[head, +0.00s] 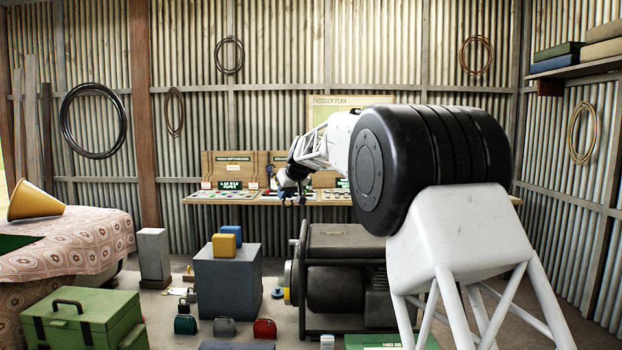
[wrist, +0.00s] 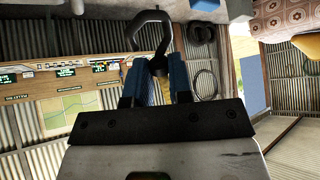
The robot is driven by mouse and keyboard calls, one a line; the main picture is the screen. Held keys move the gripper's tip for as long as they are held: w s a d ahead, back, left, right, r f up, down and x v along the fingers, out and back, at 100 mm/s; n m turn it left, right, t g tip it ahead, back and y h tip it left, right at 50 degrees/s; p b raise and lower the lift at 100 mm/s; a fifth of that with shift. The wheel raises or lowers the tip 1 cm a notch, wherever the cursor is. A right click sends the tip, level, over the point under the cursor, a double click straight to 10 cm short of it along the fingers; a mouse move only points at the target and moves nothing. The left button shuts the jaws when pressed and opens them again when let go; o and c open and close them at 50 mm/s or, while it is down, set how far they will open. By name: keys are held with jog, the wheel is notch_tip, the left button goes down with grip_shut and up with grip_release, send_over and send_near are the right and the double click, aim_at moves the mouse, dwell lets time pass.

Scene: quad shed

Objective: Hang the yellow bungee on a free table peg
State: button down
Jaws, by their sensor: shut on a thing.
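My gripper (head: 292,188) is in front of the long wooden bench (head: 240,199) at the back wall in the head view. In the wrist view its blue fingers (wrist: 155,85) are shut on a dark, curved, hook-shaped piece (wrist: 150,20) that sticks out past the fingertips. I see no yellow on this piece, so I cannot tell whether it belongs to the yellow bungee. No yellow bungee can be made out elsewhere. Table pegs are too small to tell on the bench, and my arm hides part of it.
A dark grey box (head: 229,285) carries a yellow block (head: 223,246) and a blue block (head: 232,233). A dark generator (head: 345,270) stands right of it. A green toolbox (head: 85,322) is front left.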

jog(key=s+a+f+t+y, duration=0.1)
jog(key=s+a+f, duration=0.7)
jog(key=a, duration=0.3)
jog(key=s+a+f+t, duration=0.1)
jog(key=s+a+f, duration=0.65)
jog(key=a, duration=0.25)
jog(key=s+a+f+t+y, duration=0.1)
jog(key=s+a+f, duration=0.65)
jog(key=a, duration=0.35)
jog(key=s+a+f+t+y, duration=0.2)
jog(key=s+a+f+t, duration=0.1)
jog(key=s+f, duration=2.85)
jog(key=s+d+f+y, duration=0.1)
jog(key=s+d+f, duration=0.1)
jog(key=d+f, duration=0.4)
jog(key=s+d+f+n+t+y, duration=0.1)
jog(key=s+d+f, duration=0.2)
jog(key=d, duration=0.9)
notch_tip(320, 180, down, 3)
jog(key=shift+d+y, duration=0.3)
jog(key=shift+d, duration=0.1)
jog(key=shift+w, duration=0.4)
jog(key=w+f, duration=0.2)
jog(key=w, duration=0.6)
